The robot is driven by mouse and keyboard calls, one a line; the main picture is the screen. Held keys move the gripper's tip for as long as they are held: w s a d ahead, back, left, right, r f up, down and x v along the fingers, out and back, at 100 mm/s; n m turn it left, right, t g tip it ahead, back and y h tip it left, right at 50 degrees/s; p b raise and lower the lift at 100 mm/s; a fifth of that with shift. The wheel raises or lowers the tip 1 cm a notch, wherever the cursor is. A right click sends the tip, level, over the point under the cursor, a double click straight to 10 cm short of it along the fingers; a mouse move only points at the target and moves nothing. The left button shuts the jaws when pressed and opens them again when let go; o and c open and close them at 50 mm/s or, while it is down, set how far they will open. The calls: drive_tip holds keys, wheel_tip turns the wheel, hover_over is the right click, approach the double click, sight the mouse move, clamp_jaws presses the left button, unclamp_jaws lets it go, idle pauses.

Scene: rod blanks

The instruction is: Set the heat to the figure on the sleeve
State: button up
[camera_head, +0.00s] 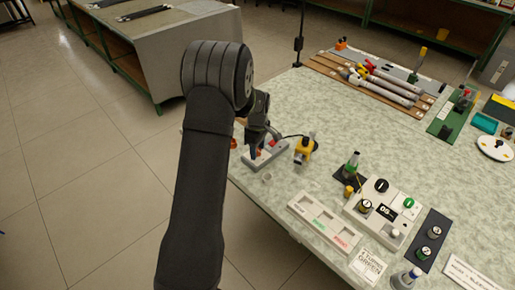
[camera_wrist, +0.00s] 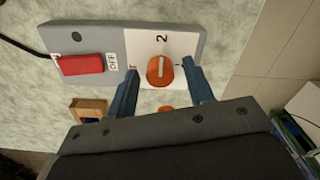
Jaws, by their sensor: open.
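In the wrist view a grey control box (camera_wrist: 80,38) has a white dial plate (camera_wrist: 178,40) with an orange knob (camera_wrist: 160,71). A large "2" is printed above the knob, with smaller marks at its sides that my fingers partly cover. A pale line on the knob points roughly toward the "2". My gripper (camera_wrist: 160,76) is open, one finger on each side of the knob; I cannot tell whether they touch it. In the head view my gripper (camera_head: 258,142) is over the box (camera_head: 270,154) at the table's left edge. I cannot make out a figure on a sleeve.
A red switch (camera_wrist: 81,64) beside an "OFF" label is on the same box, with a black cable. A yellow device (camera_head: 304,148) stands just right of the box.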

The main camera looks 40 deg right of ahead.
drive_tip(key=c, duration=1)
